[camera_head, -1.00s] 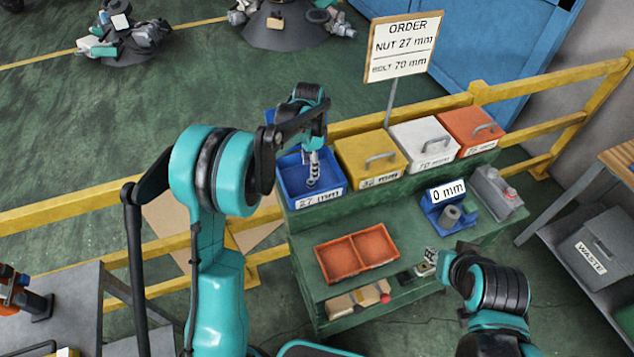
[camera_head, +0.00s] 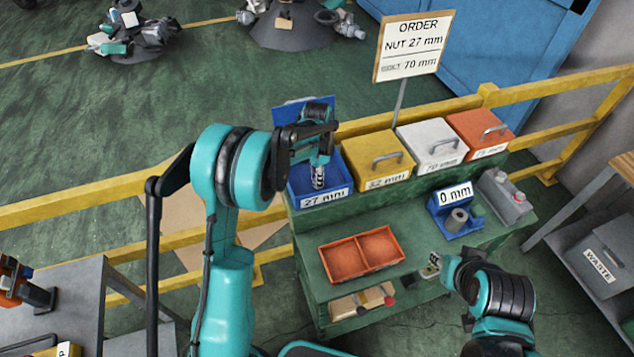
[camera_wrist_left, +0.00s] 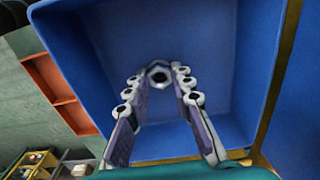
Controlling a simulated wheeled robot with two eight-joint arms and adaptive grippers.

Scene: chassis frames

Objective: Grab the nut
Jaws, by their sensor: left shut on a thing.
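The blue bin (camera_head: 326,199) labelled 27 mm stands at the left of the bin row, with its lid raised. My left gripper (camera_head: 318,183) reaches down into it from above. In the left wrist view, the gripper (camera_wrist_left: 159,88) is shut on a small light metal nut (camera_wrist_left: 158,76) with a dark hole, held at its fingertips inside the blue walls. In the head view the nut is too small to make out. My right gripper (camera_head: 430,267) is low at the right, over the bench's right part; its fingers are too small to judge.
Closed yellow (camera_head: 377,161), white (camera_head: 430,146) and orange (camera_head: 480,133) bins stand to the right. An empty two-part orange tray (camera_head: 361,254) lies on the green bench. A blue 0 mm gauge (camera_head: 455,228) stands right. The order sign (camera_head: 413,47) reads nut 27 mm, bolt 70 mm.

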